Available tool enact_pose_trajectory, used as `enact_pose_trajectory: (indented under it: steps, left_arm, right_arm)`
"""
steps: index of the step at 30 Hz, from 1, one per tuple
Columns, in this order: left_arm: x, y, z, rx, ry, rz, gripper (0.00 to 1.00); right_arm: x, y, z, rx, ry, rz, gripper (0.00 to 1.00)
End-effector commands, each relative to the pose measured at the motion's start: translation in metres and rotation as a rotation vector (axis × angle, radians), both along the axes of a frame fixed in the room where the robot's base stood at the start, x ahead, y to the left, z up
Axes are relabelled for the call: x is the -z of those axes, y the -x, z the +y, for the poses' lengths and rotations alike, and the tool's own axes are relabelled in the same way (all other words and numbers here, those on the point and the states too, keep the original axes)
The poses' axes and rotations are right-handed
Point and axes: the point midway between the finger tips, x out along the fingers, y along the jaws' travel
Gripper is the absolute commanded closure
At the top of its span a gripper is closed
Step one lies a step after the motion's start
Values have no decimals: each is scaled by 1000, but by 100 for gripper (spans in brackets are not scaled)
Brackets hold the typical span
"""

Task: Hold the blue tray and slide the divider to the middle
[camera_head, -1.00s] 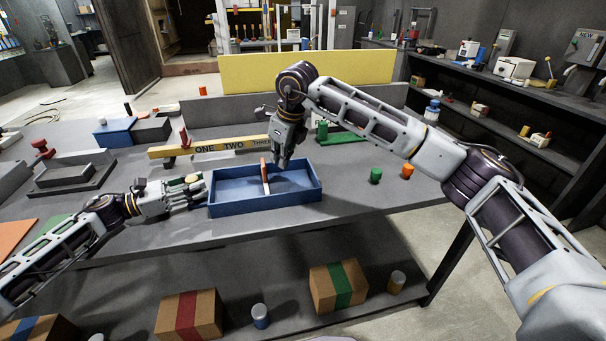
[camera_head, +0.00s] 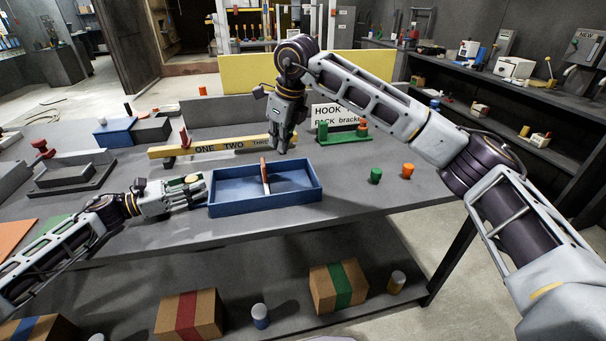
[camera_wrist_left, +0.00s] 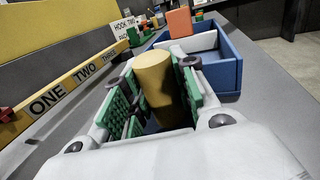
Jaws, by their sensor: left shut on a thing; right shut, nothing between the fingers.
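The blue tray (camera_head: 262,203) lies on the grey table, and its near corner also shows in the left wrist view (camera_wrist_left: 228,75). The divider (camera_head: 265,178), with an orange-brown end, stands across the tray about midway along its length. The orange block in the left wrist view (camera_wrist_left: 179,22) appears to be its end. My left gripper (camera_head: 203,195) is at the tray's left end, shut on a tan cylinder (camera_wrist_left: 154,82). I cannot tell whether the cylinder is joined to the tray. My right gripper (camera_head: 282,150) is shut and empty, above and behind the tray, apart from the divider.
A yellow bar (camera_head: 225,145) marked ONE, TWO, THREE stands behind the tray. A green rack (camera_head: 342,135) and a sign are at the back right. A green cylinder (camera_head: 376,176) and an orange one (camera_head: 408,171) stand right of the tray. The table's front strip is clear.

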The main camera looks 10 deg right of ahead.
Motion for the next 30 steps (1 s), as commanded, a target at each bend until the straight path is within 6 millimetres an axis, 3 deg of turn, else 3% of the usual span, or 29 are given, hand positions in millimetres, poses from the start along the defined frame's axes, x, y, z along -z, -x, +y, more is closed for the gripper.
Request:
enact_pose_trajectory:
  steps: [11,12,17,30]
  left_arm:
    - [3,1,0,1,-3,3,100]
    - [3,1,0,1,-3,3,68]
    - [2,0,0,0,-2,1,48]
    - [1,1,3,0,-1,0,47]
  right_arm:
    - [0,0,0,0,0,0,100]
    - [0,0,0,0,0,0,100]
    - [0,0,0,0,0,0,100]
    - [0,0,0,0,0,0,100]
